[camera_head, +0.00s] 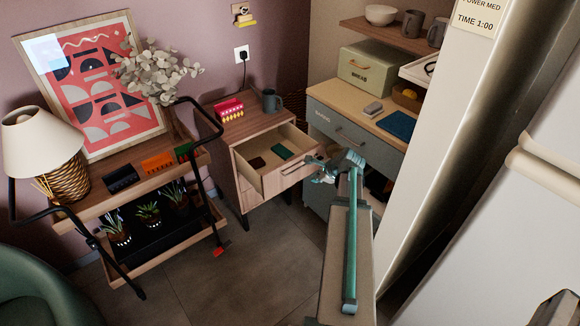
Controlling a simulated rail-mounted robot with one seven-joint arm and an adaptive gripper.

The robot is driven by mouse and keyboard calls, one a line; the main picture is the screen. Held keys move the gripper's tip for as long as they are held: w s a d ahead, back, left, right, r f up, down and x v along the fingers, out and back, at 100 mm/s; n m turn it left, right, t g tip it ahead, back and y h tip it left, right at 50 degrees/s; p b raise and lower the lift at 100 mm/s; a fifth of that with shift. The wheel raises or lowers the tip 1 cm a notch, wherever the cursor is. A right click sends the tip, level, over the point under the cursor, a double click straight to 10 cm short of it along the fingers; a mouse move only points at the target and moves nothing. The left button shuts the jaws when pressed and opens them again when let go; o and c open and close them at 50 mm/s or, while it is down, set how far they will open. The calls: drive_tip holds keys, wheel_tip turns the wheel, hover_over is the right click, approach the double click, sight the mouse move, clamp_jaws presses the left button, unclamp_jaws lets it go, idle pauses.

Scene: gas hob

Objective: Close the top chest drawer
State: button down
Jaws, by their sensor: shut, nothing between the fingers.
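The wooden chest (233,128) stands against the back wall, left of the grey-blue cabinet. Its top drawer (290,177) is pulled out, and I can see inside it. A dark red item (257,162) and a green item (282,152) lie on the drawer's floor. My gripper (314,170) is shut with nothing held. It is at the right part of the drawer front, close to the handle (293,170). I cannot tell whether it touches the front. My arm reaches up from the bottom of the view and hides part of the cabinet behind it.
A bar cart (75,208) with a lamp (42,143) and plants stands left of the chest. A grey mug (270,101) and a red-yellow box (229,110) stand on the chest. A cabinet (350,131) is right.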

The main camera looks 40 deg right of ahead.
wheel_tip(320, 180, up, 2)
drive_tip(key=w+m+t, duration=0.1)
drive_tip(key=w+m, duration=0.2)
drive_tip(key=m, duration=0.2)
drive_tip(key=m+p, duration=0.2)
drive_tip(key=m, duration=0.1)
approach(290, 165)
drive_tip(key=shift+t, duration=0.3)
drive_tip(key=w+f, duration=0.2)
drive_tip(key=f, duration=0.3)
drive_tip(key=shift+w+a, duration=0.15)
drive_tip(key=shift+w, duration=0.8)
drive_tip(key=shift+w, duration=0.1)
